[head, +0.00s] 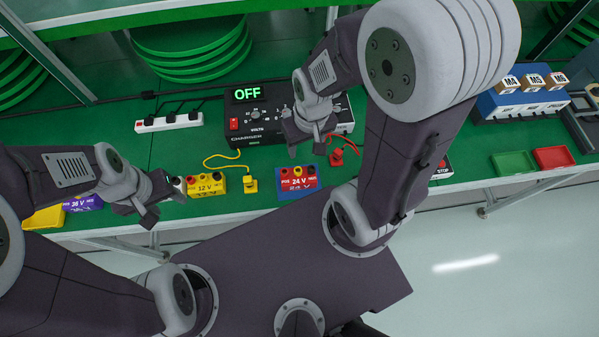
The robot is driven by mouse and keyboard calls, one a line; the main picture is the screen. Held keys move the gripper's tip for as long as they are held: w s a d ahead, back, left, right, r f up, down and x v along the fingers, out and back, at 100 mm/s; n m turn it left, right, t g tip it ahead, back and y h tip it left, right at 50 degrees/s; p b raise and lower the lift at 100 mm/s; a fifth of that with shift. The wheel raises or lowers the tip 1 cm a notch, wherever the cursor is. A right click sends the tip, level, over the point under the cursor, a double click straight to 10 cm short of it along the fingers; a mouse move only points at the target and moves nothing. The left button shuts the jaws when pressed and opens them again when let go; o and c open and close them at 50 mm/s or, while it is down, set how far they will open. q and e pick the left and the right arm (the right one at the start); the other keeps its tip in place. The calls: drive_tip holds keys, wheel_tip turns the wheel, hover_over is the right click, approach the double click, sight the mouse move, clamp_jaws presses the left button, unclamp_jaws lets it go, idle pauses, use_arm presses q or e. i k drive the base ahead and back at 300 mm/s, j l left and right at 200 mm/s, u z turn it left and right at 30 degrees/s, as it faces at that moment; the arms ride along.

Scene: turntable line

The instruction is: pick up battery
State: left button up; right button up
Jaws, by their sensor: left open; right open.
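Three batteries stand along the front of the green bench: a purple one marked 36 V (84,203), a yellow one marked 12 V (206,185) and a red one marked 24 V (298,180). The red one is on a blue base. My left gripper (164,203) is open and empty, just left of the yellow battery and right of the purple one. Part of the purple battery is hidden by my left arm. My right gripper (306,147) is open and empty, in front of the charger and beyond the red battery in the picture.
The black charger (250,129) reads OFF. A yellow clip (251,185) and a red clip (336,158) lie on cables near the batteries. A white power strip (168,122) is behind. Green (513,164) and red (553,158) trays sit at right.

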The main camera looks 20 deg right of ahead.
sight(303, 177)
drive_tip(key=z, duration=1)
